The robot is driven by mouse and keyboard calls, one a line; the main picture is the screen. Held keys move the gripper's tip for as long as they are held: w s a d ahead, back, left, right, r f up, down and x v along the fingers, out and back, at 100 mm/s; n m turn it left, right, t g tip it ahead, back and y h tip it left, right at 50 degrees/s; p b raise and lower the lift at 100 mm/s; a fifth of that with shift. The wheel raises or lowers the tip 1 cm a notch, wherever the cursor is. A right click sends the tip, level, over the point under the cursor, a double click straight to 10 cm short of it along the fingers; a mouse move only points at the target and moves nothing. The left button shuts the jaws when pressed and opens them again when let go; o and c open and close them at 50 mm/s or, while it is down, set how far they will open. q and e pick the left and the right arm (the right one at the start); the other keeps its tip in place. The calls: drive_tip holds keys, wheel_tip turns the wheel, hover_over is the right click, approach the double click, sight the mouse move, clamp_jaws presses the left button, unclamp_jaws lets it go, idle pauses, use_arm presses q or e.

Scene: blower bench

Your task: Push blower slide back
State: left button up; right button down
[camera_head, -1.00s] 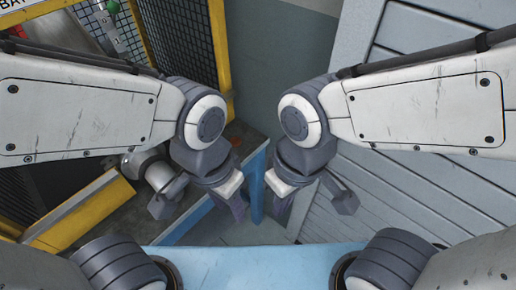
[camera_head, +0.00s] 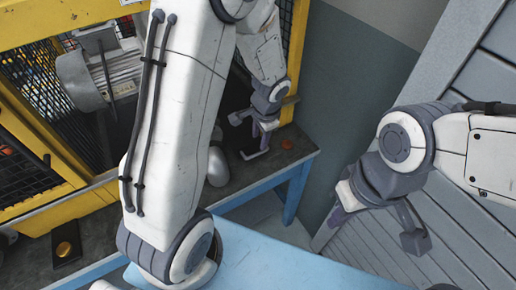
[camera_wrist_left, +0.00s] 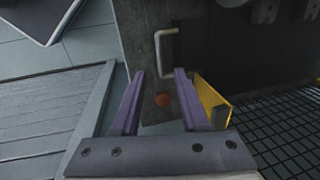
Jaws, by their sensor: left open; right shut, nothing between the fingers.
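A pale D-shaped handle (camera_wrist_left: 166,52) stands on a dark flat plate (camera_wrist_left: 140,40) in the left wrist view, just beyond my fingertips. My left gripper (camera_wrist_left: 159,73) is open, with no object visibly held. In the head view my left gripper (camera_head: 264,138) is low over the bench's far right end. I cannot tell whether it touches the handle. Which part is the blower slide is unclear. My right gripper (camera_head: 339,212) is shut and empty, away from the bench.
A yellow-framed mesh cage (camera_head: 70,165) stands at the left, with a silver cylindrical machine part (camera_head: 82,80) inside it. The bench has a blue edge (camera_head: 262,187). A yellow button (camera_head: 64,249) on a dark pad is at lower left. Grey slatted panels (camera_head: 470,90) rise at right.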

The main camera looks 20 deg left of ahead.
sight(256, 154)
use_arm(q)
drive_tip(key=f, duration=0.2)
drive_tip(key=f+b, duration=0.1)
drive_tip(key=f, duration=0.2)
drive_tip(key=w+a+f+b, duration=0.1)
drive_tip(key=f, duration=0.2)
drive_tip(key=shift+a+f, duration=0.1)
drive_tip(key=shift+f, duration=0.05)
clamp_jaws()
idle(1.1)
